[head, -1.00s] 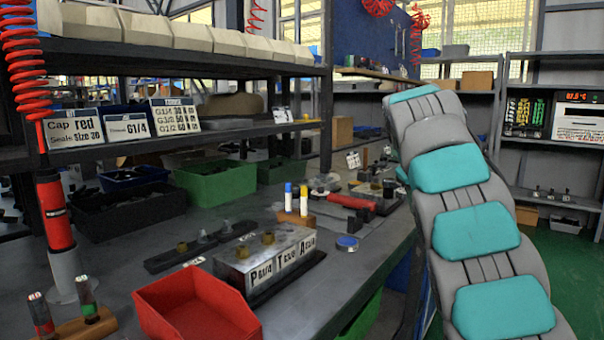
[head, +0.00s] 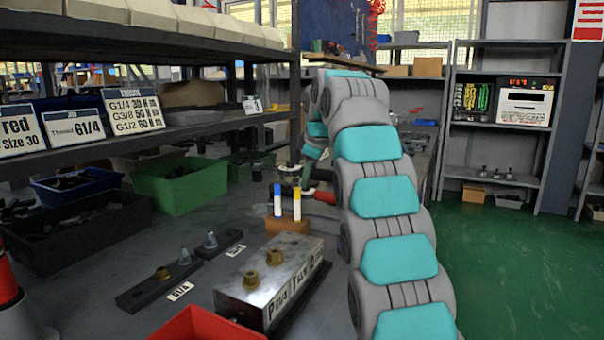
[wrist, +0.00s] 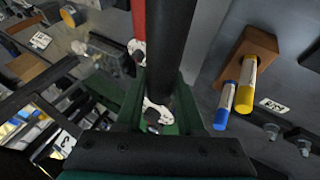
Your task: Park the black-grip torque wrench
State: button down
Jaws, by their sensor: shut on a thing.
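In the wrist view, my gripper (wrist: 165,88) is shut on the black-grip torque wrench (wrist: 172,35), whose thick black handle runs up out of the frame between the green fingers. A pale metal head (wrist: 156,108) shows just below the handle. A red-grip tool (wrist: 138,18) lies close beside it on the left, with its own pale head. In the head view, my gripper (head: 312,172) is partly hidden by my arm, low over the bench behind the yellow and blue markers. A red grip (head: 325,197) shows near it. I cannot tell whether the black-grip wrench touches the bench.
A wooden block with blue and yellow markers (head: 297,202) stands close to my gripper. The metal valve block (head: 268,282), a dark fitting strip (head: 160,280) and a red bin (head: 205,325) are nearer. Green (head: 180,187) and black bins stand left, under a low shelf (head: 190,130).

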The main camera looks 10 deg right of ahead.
jog(key=shift+s+d, duration=0.1)
jog(key=shift+f+b, duration=2.2)
jog(key=shift+f, duration=0.25)
jog(key=shift+f+b, duration=1.55)
jog(key=shift+f, duration=0.45)
jog(key=shift+c, duration=2.2)
grip_release()
jog(key=shift+s, duration=0.1)
